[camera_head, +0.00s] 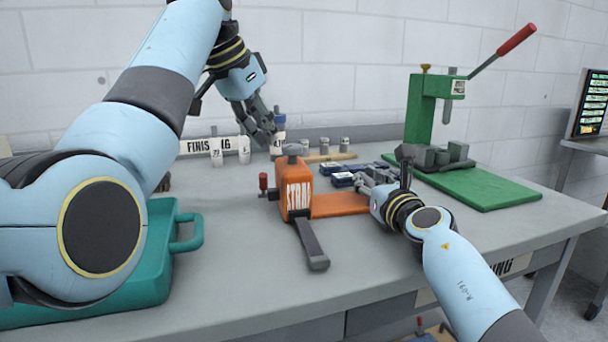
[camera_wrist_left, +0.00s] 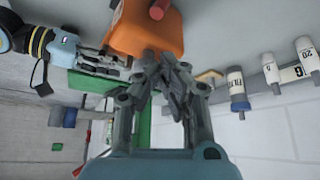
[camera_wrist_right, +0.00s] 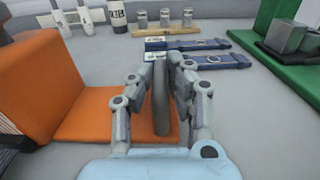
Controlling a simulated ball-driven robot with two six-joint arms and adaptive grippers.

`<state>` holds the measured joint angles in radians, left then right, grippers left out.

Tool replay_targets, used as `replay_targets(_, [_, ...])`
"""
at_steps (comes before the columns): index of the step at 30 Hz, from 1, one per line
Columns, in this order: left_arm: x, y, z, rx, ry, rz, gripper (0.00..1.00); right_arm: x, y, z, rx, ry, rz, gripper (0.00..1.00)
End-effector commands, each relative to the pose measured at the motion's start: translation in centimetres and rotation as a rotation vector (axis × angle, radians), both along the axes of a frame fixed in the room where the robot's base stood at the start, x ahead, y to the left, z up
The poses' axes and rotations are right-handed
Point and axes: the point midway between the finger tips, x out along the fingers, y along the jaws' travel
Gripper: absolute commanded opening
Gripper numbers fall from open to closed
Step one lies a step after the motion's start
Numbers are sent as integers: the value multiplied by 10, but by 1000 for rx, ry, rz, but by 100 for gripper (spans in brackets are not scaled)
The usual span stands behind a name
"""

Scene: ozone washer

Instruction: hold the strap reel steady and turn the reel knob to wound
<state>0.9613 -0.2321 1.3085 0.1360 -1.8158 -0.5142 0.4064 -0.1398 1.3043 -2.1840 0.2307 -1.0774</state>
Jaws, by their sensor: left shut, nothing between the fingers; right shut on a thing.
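The orange strap reel (camera_head: 297,190) stands on the table with its flat orange base reaching right. A grey knob (camera_head: 292,149) sits on its top, a red-tipped part (camera_head: 263,182) sticks out at its left side, and a dark lever (camera_head: 311,245) points forward. My left gripper (camera_head: 271,134) is shut and empty, above and behind the reel, apart from the knob; its closed fingers (camera_wrist_left: 165,80) show in the left wrist view. My right gripper (camera_wrist_right: 162,72) is shut on a grey upright post (camera_wrist_right: 162,105) over the orange base. The knob's marking cannot be read.
A teal case (camera_head: 180,225) lies at the left. Blue strap pieces (camera_head: 343,179) lie just behind the right gripper. A green press (camera_head: 425,115) with a red-handled lever stands at the back right. Several small bottles (camera_head: 244,150) line the back. The front table is clear.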

Motion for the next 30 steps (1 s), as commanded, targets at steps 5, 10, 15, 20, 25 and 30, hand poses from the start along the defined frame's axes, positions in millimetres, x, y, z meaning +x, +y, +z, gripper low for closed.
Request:
replay_targets(5, [0,0,24,0,0,0,0,0,0,0,0,-1,0,0])
replay_targets(10, [0,0,37,0,2,0,0,0,0,0,0,-1,0,0])
replay_targets(15, [-1,0,38,0,2,0,0,0,0,0,0,-1,0,0])
replay_targets(20, [-1,-2,39,-1,2,-1,0,0,0,0,0,-1,0,0])
replay_targets(25, [-14,-24,46,-3,0,-3,0,0,0,0,0,-1,0,0])
replay_targets(30, [-17,-27,40,-1,3,1,0,0,0,0,0,-1,0,0])
